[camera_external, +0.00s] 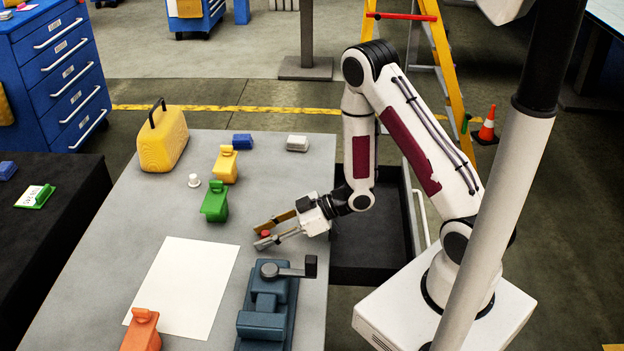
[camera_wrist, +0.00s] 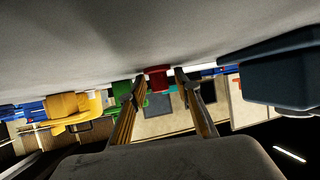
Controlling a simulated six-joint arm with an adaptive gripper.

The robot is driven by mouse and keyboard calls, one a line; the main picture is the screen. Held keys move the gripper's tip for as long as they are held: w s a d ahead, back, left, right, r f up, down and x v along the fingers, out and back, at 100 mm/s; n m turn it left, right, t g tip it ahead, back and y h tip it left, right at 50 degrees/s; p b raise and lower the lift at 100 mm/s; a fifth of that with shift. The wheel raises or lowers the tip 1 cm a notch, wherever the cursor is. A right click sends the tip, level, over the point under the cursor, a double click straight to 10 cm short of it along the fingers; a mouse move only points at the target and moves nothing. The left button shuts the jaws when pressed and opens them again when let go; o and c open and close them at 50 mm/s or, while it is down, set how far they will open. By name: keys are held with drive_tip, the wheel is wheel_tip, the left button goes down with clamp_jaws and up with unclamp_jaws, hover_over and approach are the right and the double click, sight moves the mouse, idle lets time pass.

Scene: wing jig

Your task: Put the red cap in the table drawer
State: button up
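The red cap (camera_external: 265,234) is small and sits on the grey table near its right side. My gripper (camera_external: 267,234) is low over the table, its fingers pointing left and spread on either side of the cap. In the wrist view, which is tilted with the tabletop above, the cap (camera_wrist: 157,77) shows between the tips of my open gripper (camera_wrist: 160,82). I cannot tell whether either finger touches it. The table drawer (camera_external: 375,262) is a dark open box at the table's right side, below my arm; part of it is hidden by the arm.
A blue-grey vise (camera_external: 265,312) stands just in front of my gripper. Green (camera_external: 215,203) and yellow (camera_external: 226,166) clamps, a white knob-like piece (camera_external: 194,181) and a white sheet (camera_external: 190,285) lie left. An orange clamp (camera_external: 141,332) is at the front.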

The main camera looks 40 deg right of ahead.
sight(268, 232)
drive_tip(key=shift+v, duration=0.95)
drive_tip(key=v, duration=0.3)
drive_tip(key=shift+d+r, duration=0.3)
drive_tip(key=shift+v, duration=1.1)
